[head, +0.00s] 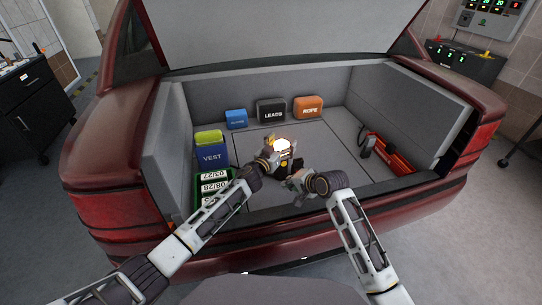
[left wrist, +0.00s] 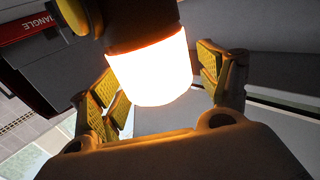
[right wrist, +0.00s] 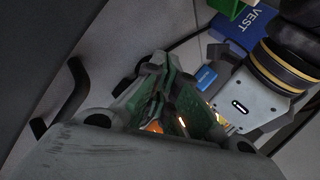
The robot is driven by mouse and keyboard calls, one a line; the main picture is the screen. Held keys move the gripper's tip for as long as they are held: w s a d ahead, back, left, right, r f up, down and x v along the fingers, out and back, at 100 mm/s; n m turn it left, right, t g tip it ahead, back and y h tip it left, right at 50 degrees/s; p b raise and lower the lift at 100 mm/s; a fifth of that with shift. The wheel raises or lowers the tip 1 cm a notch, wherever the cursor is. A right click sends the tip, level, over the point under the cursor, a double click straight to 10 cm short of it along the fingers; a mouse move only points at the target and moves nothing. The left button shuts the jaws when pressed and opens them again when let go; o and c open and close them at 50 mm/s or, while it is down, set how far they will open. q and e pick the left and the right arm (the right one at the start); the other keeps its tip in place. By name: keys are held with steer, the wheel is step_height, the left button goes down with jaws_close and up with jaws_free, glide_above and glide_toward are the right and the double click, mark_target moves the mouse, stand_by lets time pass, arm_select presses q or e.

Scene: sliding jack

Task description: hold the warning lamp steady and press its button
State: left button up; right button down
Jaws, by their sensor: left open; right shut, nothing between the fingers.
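The warning lamp (head: 282,145) stands on the trunk floor, its dome glowing bright white-orange above a dark body. In the left wrist view the lit dome (left wrist: 150,72) sits between the spread fingers of my left gripper (left wrist: 160,85), with gaps showing at both sides. In the head view my left gripper (head: 270,155) is at the lamp's left side. My right gripper (head: 296,181) is shut and empty, low in front of the lamp and slightly right. Its closed fingers (right wrist: 160,92) hide most of the lamp in the right wrist view; only orange glints show. I cannot make out the button.
Blue (head: 236,118), black LEADS (head: 271,111) and orange ROPE (head: 308,107) bags stand along the back. A blue VEST box (head: 212,156) and green crate (head: 197,190) are at left.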

arm_select(q)
steer(key=v, duration=1.1)
steer(key=shift+s, duration=0.25)
stand_by(0.7)
step_height(320, 180, up, 9)
steer(key=p, duration=0.9)
steer(key=shift+r+p, duration=0.4)
steer(key=shift+p, duration=0.1)
